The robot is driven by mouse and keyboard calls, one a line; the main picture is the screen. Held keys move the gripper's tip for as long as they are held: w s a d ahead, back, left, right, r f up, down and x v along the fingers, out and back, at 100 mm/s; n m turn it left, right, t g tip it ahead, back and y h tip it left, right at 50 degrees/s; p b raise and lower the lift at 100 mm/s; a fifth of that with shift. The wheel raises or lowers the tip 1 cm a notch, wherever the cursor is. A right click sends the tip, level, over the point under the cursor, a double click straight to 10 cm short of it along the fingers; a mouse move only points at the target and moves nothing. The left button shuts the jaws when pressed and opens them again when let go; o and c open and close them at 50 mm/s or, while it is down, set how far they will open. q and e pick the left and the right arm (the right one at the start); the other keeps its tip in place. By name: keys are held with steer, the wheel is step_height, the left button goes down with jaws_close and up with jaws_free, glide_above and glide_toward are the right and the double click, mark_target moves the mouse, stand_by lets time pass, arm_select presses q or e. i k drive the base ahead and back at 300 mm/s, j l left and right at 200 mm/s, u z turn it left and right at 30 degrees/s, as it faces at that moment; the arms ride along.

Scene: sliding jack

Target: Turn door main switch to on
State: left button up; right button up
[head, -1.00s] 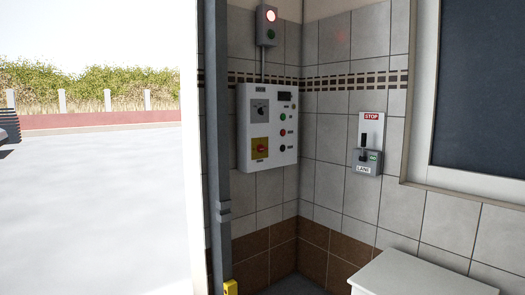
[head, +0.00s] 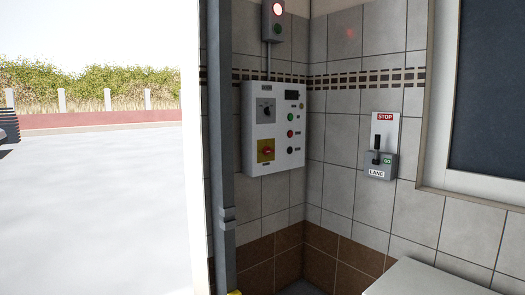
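A white control panel (head: 273,128) is fixed to the tiled wall, right of a grey post. On its lower left is a red rotary switch on a yellow plate (head: 266,150), which looks like the main switch; its label is too small to read. Above it is a dark selector knob on a grey plate (head: 266,110). A dark display, a green button (head: 291,117), a red button (head: 290,133) and a dark button run down the panel's right side. Neither of my grippers shows in the head view.
A grey post (head: 222,150) stands left of the panel. A white surface (head: 430,280) is at lower right.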

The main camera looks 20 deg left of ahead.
mark_target(267, 150)
steer(key=i+j+u, duration=0.1)
steer(key=i+j, duration=0.45)
steer(key=i+j+u, duration=0.1)
steer(key=i+j, duration=0.35)
steer(key=i+j+u, duration=0.15)
steer(key=i+j, duration=0.3)
steer(key=i, duration=0.2)
